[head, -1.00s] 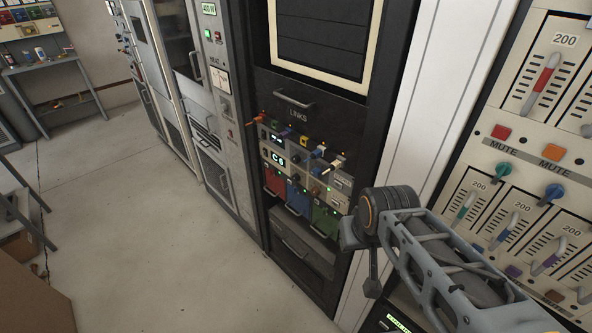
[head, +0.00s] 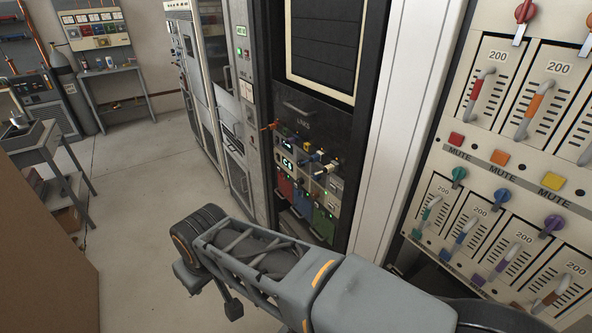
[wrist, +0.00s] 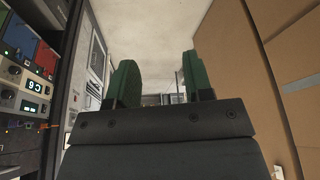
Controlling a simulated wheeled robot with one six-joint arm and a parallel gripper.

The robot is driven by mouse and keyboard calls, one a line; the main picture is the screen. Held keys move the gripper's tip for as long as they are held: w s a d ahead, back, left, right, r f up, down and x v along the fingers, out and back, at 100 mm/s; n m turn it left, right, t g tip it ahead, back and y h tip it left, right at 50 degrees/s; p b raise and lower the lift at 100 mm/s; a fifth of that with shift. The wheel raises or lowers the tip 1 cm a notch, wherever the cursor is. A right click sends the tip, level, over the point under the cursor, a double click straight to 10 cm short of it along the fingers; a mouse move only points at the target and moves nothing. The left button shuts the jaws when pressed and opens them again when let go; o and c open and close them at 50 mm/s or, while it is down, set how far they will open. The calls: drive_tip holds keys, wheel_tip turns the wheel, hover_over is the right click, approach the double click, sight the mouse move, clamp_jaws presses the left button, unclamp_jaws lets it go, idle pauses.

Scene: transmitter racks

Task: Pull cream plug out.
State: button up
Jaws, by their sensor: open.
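The links panel (head: 304,170) is in the rack near the middle of the head view. A row of small coloured plugs sticks out of it. A pale plug (head: 330,167) at the right end of the row looks like the cream plug, but it is too small to be sure. My gripper (wrist: 160,82) shows in the wrist view with two green fingers apart and nothing between them. It points along the aisle, away from the panel, which shows at the left edge there. The fingers cannot be made out in the head view.
A mute-button console (head: 500,170) with levers and knobs stands close on the right. A brown board (head: 48,225) is at the left; a brown surface (wrist: 265,75) fills the wrist view's right. Open floor (head: 150,165) lies left of the racks. A grey cart (head: 45,150) stands beyond.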

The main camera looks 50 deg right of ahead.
drive_tip(key=shift+a, duration=0.25)
drive_tip(key=w+d+n+g+h+p, duration=0.1)
drive_tip(key=d+n+g+h+p, duration=0.2)
drive_tip(key=d+n+h, duration=0.5)
drive_tip(key=w+d+n+g+h+p, duration=0.2)
drive_tip(key=d+n+g+h, duration=0.4)
drive_tip(key=d+n, duration=1.8)
drive_tip(key=shift+w+d+r+n+h+p, duration=0.25)
drive_tip(key=shift+d+h+p, duration=0.65)
drive_tip(key=shift+d+h, duration=1.25)
drive_tip(key=shift+d+f+y, duration=0.1)
drive_tip(key=shift+d+y, duration=0.4)
drive_tip(key=shift+y, duration=0.05)
